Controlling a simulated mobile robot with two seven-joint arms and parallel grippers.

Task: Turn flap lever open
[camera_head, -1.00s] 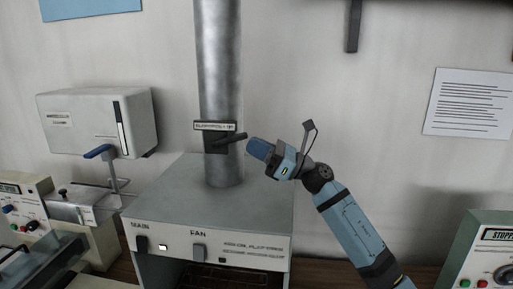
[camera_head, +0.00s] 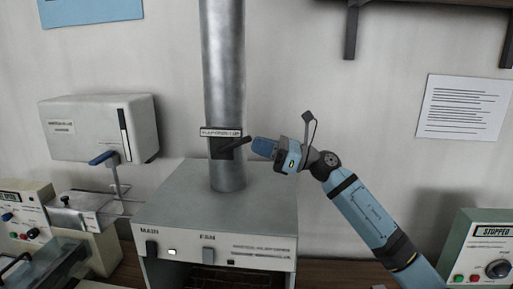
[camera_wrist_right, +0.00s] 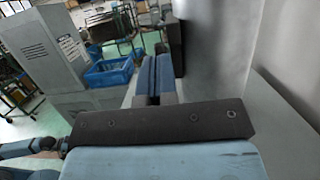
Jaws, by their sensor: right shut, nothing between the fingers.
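The flap lever (camera_head: 237,143) is a short dark handle on a black plate on the grey vertical duct (camera_head: 226,80), just below a small label. It slants up to the right. My right gripper (camera_head: 255,147) comes in from the right with its blue fingers shut and empty. Its fingertips are close to the lever's outer end; I cannot tell whether they touch. In the right wrist view the shut blue fingers (camera_wrist_right: 155,75) point along the grey duct (camera_wrist_right: 218,40), with a dark part beside their tips. My left gripper is not in view.
The hood box (camera_head: 215,210) with MAIN and FAN switches stands below the duct. A white wall box (camera_head: 95,130) and a blue-handled press (camera_head: 110,170) are at left. A STOPPED control box (camera_head: 480,250) is at lower right. A shelf (camera_head: 430,5) hangs above; open space surrounds my right forearm.

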